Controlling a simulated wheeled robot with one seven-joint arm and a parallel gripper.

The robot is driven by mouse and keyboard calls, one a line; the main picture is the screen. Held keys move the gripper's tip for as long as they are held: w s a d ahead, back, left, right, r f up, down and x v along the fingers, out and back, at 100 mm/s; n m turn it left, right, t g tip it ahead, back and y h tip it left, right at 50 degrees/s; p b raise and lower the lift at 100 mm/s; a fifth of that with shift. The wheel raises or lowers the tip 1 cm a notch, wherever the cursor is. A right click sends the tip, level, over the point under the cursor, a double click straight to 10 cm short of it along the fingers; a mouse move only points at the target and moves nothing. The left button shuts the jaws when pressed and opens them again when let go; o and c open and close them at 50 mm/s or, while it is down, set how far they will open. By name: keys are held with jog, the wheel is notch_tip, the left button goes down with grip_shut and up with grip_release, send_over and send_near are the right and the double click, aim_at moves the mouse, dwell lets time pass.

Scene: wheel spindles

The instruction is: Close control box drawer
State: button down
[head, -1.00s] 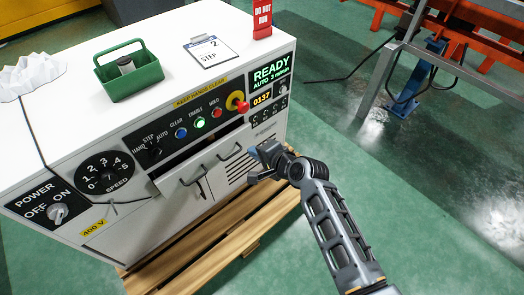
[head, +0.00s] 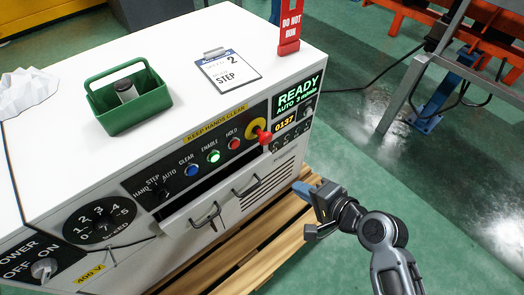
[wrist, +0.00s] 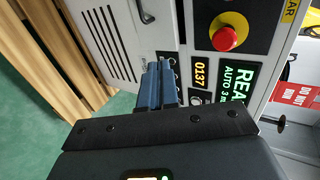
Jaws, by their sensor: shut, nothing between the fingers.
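The white control box (head: 285,45) stands on a wooden pallet. Its drawer (head: 187,231) is partly pulled out below the black control panel, with a dark gap along its top edge. Dark bar handles (head: 207,217) show on the front. My gripper (head: 303,190) is shut and empty, just right of the box's vented front, apart from the drawer. In the wrist view, the blue fingers (wrist: 160,82) are together in front of the panel's right part. One dark handle (wrist: 145,12) shows at that view's top edge; most of the drawer is out of view there.
A red emergency button (head: 264,137) sticks out of the panel above my gripper. The pallet (head: 250,262) juts out below the box. A green caddy (head: 130,100) and a step sign (head: 229,72) are on top.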

jog(key=b, duration=0.2)
send_near(260, 159)
notch_tip(260, 159, down, 4)
jog(key=w+a, duration=0.2)
jog(key=w, duration=0.1)
jog(key=shift+w+a, duration=0.4)
jog(key=shift+w, duration=0.1)
jog(key=shift+w+a, duration=0.75)
jog(key=shift+w, duration=0.35)
jog(key=shift+s+d, duration=0.1)
